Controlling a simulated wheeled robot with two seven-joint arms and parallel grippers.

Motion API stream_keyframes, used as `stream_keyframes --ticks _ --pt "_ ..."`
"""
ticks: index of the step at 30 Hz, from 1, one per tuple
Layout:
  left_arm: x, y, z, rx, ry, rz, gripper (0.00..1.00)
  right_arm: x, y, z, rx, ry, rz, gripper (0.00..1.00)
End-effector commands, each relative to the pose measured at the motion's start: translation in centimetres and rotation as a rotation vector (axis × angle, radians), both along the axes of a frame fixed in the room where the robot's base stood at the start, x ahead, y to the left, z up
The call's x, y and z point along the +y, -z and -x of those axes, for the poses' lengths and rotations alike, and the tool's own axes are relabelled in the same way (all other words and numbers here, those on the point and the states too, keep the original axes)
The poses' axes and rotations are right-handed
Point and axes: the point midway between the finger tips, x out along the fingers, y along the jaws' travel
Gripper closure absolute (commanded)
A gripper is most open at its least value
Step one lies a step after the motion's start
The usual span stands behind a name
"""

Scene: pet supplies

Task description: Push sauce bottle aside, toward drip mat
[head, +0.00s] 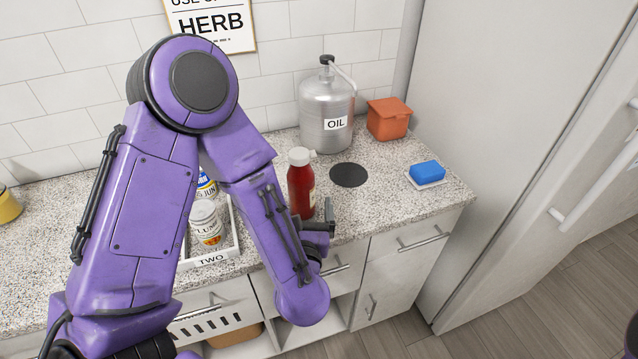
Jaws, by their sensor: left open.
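The red sauce bottle (301,189) with a white cap stands upright on the speckled counter. The drip mat (348,175), a dark round disc, lies flat a short way to its right with bare counter between them. My left arm reaches in from the left and bends down in front of the bottle's left side. My left gripper (326,217) is low at the front right of the bottle and open. It is partly hidden, and I cannot tell whether it touches the bottle. My right gripper is out of view.
A metal oil can (327,105) and an orange container (388,119) stand behind the mat. A blue sponge (427,172) lies on a small dish to the right. A white tray (233,250) labelled TWO holds cans at the left, partly behind my arm.

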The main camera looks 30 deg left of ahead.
Motion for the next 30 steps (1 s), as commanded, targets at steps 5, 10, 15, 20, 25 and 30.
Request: stream_keyframes --ticks 5,10,15,20,25,30 --pt "0.1 -0.9 0.9 -0.066 -0.016 0.063 0.03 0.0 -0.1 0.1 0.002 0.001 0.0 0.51" --pt "0.1 -1.0 1.1 -0.065 -0.016 0.06 0.03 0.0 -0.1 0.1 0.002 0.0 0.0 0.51" --pt "0.8 -0.7 -0.7 -0.057 -0.02 0.06 0.03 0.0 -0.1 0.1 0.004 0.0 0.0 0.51" --pt "2.4 -1.0 -3.4 -0.055 -0.021 0.06 0.03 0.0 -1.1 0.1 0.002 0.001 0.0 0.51" --pt "4.1 -0.9 -6.2 -0.052 -0.019 0.058 0.03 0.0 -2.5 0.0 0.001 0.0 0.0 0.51" --pt "5.3 -0.7 -8.1 -0.052 -0.017 0.058 0.03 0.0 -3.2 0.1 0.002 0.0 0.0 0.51"
